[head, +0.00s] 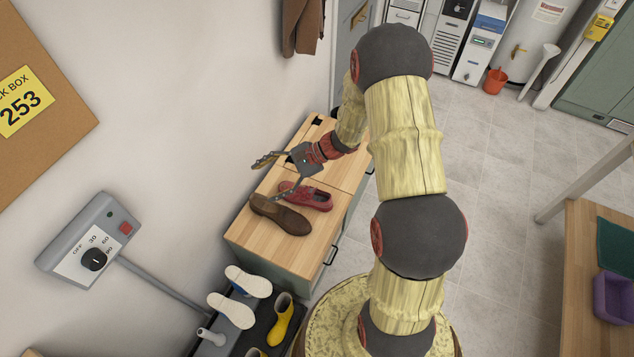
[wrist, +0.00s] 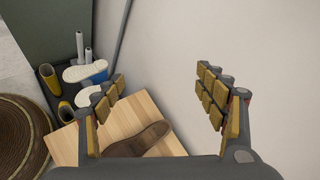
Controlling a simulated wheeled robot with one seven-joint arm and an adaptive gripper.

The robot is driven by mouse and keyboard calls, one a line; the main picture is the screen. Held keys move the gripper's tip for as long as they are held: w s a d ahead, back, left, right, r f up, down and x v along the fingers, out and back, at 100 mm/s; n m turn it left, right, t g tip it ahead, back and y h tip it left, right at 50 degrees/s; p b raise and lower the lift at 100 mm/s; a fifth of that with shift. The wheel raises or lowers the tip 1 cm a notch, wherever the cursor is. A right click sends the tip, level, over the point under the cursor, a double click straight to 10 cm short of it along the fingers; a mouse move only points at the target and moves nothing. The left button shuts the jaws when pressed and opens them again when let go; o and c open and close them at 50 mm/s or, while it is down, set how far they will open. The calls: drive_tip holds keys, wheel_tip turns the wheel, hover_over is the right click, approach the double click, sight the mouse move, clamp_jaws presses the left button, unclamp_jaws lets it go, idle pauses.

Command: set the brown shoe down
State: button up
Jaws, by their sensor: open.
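The brown shoe (head: 280,214) lies on the wooden top of the low cabinet (head: 270,254), near its front end, beside a red shoe (head: 308,197). My gripper (head: 268,178) is above the cabinet top, behind the shoes, with its fingers spread and nothing between them. In the wrist view my gripper (wrist: 165,108) is wide open. The brown shoe (wrist: 140,145) shows there on the wood below the fingers, partly hidden by the gripper body. The red shoe does not show in the wrist view.
A grey control box (head: 88,247) with a dial is at the left. The wall runs close along the cabinet's left side. A wooden table (head: 590,290) stands at the right.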

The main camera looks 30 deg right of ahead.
drive_tip(key=s+a+r+n+g+h, duration=0.25)
drive_tip(key=s+r+n, duration=0.3)
drive_tip(key=r, duration=0.35)
drive_tip(key=s+a+r+n+g+h, duration=0.1)
drive_tip(key=s+r+n+h, duration=0.25)
drive_tip(key=s+r, duration=0.45)
drive_tip(key=s+d+r+n+t+h, duration=0.2)
drive_tip(key=s+d+r+n, duration=0.1)
drive_tip(key=s+r, duration=0.2)
drive_tip(key=s+d+r+n+t+h, duration=0.3)
drive_tip(key=s+r, duration=0.3)
drive_tip(key=shift+s+r+n, duration=0.15)
drive_tip(key=shift+s+n, duration=0.15)
